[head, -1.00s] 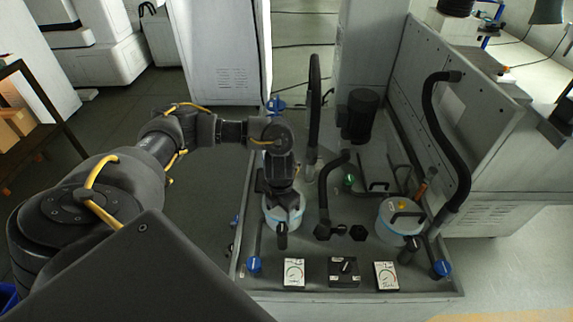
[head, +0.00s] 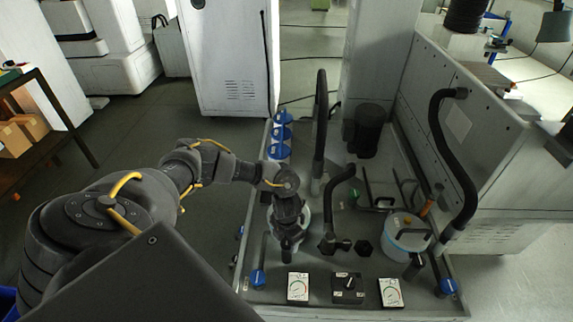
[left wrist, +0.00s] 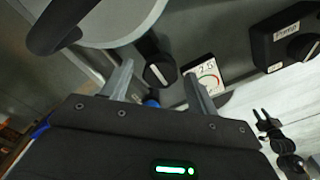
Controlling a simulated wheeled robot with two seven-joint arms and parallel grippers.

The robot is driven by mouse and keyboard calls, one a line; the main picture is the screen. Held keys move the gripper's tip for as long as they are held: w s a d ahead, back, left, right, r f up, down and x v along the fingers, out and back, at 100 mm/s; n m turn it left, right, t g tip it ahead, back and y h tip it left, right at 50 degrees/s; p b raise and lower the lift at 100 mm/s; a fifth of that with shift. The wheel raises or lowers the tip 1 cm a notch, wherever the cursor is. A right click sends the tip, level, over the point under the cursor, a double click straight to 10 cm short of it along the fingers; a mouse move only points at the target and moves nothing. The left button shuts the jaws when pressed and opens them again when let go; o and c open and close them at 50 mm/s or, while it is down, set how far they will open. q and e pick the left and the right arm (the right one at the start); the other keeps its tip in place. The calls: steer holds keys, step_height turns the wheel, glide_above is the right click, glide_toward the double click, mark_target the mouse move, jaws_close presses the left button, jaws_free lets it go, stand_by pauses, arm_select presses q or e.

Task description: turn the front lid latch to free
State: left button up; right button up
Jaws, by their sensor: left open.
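My left gripper (head: 289,238) is over the left canister (head: 305,217) and hides most of it in the head view. In the left wrist view its two fingers (left wrist: 160,82) are apart and empty. A black knob (left wrist: 160,72) with a white line shows between the fingertips in the picture, on a dark stem beside the pale round canister (left wrist: 120,32). I take this knob for the front lid latch. Contact with the fingers cannot be told. The right canister (head: 399,240) has a pale blue wall, a lid handle and its own black knob (head: 414,268). My right gripper is out of view.
Two white gauges (head: 298,288) (head: 390,293) flank a black switch box (head: 347,288) at the tray's front. Blue valve handles (head: 257,279) (head: 448,286) stand at the front corners. Black hoses (head: 320,125) (head: 452,150) rise behind and right. Open floor lies left.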

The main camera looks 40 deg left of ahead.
arm_select(q)
steer(key=shift+f, duration=0.1)
steer(key=c, duration=1)
steer(key=shift+n, duration=0.3)
steer(key=n+p, duration=0.1)
steer(key=n, duration=0.2)
steer(key=shift+p, duration=0.4)
steer(key=n+p, duration=0.2)
steer(key=n, duration=0.3)
steer(key=n+p, duration=0.3)
steer(key=n, duration=0.2)
steer(key=shift+r, duration=0.2)
steer(key=shift+w+f+n+p, duration=0.1)
steer(key=shift+n+p, duration=1.15)
steer(key=shift+n, duration=0.95)
